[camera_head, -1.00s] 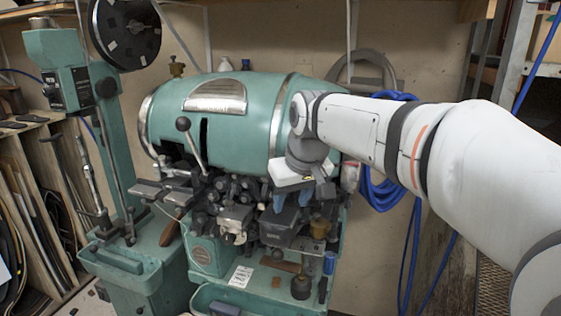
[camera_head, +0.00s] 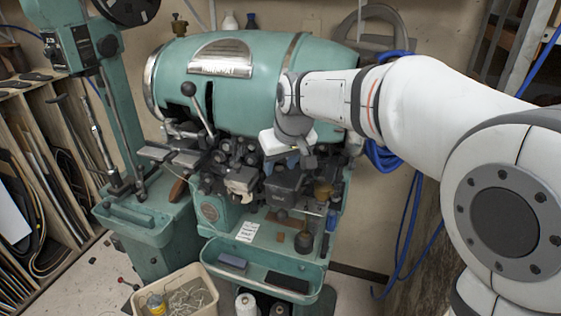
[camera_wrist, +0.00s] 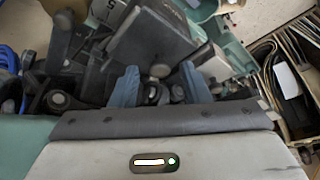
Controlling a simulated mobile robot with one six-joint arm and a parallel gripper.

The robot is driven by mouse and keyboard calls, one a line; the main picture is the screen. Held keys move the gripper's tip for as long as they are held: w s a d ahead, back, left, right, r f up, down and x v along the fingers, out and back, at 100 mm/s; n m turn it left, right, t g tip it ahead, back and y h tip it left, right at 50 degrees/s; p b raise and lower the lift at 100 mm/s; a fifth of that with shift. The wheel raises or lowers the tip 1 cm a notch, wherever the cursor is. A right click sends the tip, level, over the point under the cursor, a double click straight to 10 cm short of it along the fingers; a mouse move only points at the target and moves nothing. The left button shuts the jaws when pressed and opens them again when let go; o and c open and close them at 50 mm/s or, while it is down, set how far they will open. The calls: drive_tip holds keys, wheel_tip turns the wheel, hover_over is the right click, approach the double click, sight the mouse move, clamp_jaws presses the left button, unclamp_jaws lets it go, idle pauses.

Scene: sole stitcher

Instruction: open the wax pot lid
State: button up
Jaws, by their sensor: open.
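A dark grey box with a flat lid, which looks like the wax pot (camera_head: 285,183), sits on the front of the green stitching machine. The lid looks shut. In the wrist view a dark grey flat-topped block, apparently the same pot (camera_wrist: 150,42), lies just beyond my fingertips. My gripper (camera_wrist: 161,76) is open, with its two blue fingers apart and nothing clearly between them. In the head view my gripper (camera_head: 291,160) hangs just above and behind the box, its fingers mostly hidden by the white wrist housing. I cannot tell whether they touch anything.
The green machine (camera_head: 250,95) has a ball-topped lever (camera_head: 190,90) left of my wrist and crowded mechanisms around the pot. A small brass-coloured cup (camera_head: 323,190) is to the pot's right. A bin (camera_head: 205,290) stands on the floor in front. Blue hose hangs at right.

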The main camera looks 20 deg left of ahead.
clamp_jaws()
idle(0.4)
